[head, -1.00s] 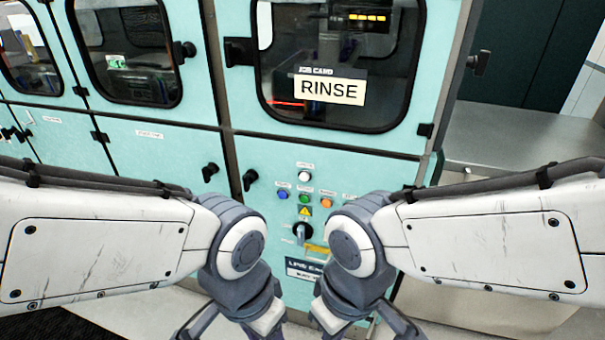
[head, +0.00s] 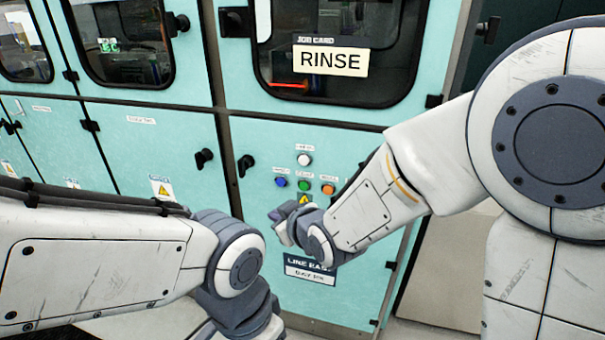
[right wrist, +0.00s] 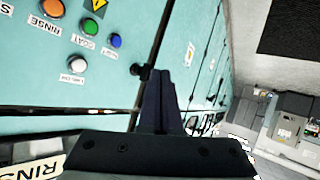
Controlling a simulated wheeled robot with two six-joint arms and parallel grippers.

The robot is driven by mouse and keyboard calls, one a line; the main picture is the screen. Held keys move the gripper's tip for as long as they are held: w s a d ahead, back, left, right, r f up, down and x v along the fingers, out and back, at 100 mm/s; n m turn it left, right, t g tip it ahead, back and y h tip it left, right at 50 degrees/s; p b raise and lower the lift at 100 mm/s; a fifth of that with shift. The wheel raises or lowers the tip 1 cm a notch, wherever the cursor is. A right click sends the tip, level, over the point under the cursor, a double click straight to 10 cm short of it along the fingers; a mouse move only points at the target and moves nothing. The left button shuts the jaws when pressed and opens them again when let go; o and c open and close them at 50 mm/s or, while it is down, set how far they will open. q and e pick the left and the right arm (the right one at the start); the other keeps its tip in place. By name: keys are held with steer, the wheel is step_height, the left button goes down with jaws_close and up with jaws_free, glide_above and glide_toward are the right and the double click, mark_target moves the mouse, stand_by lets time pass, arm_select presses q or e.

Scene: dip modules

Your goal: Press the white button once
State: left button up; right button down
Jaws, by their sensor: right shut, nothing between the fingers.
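The white button (head: 304,160) sits at the top of a small button group on the teal cabinet front, with a label above it. It also shows in the right wrist view (right wrist: 77,65), left of my fingers and apart from them. My right gripper (head: 283,222) is in front of the panel, below the buttons. In the right wrist view its fingers (right wrist: 160,100) are together with nothing between them. The right gripper hides the dial under the buttons in the head view. My left arm comes in at the lower left, and its gripper is out of the picture.
Below the white button are a blue button (head: 281,182), a green button (head: 304,185) and an orange button (head: 328,189). A yellow warning sign (head: 305,199) is under the green one. Black door knobs (head: 245,164) stick out left of the buttons. A RINSE card (head: 330,61) is on the window above.

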arm_select(q)
step_height(320, 180, down, 8)
steer(key=b, duration=0.6)
arm_select(e)
steer(key=w+d+n+t+y, duration=0.1)
steer(key=w+d+t+y, duration=0.1)
steer(key=w+t, duration=0.5)
steer(key=shift+w+d+r+n+t+y, duration=0.2)
steer(key=shift+d+n+t+y, duration=0.25)
steer(key=shift+t, duration=0.45)
steer(key=shift+w, duration=0.1)
arm_select(q)
steer(key=shift+r+p, duration=0.4)
steer(key=shift+r, duration=0.2)
arm_select(e)
glide_toward(304, 160)
steer(key=shift+w+a+r, duration=0.25)
steer(key=shift+w+a, duration=0.5)
steer(key=shift+w+a+r, duration=0.3)
steer(key=shift+w+a, duration=0.4)
steer(key=shift+a, duration=0.1)
steer(key=shift+w+a+r, duration=0.25)
steer(key=shift+w+a, duration=0.5)
arm_select(q)
steer(key=shift+f, duration=0.1)
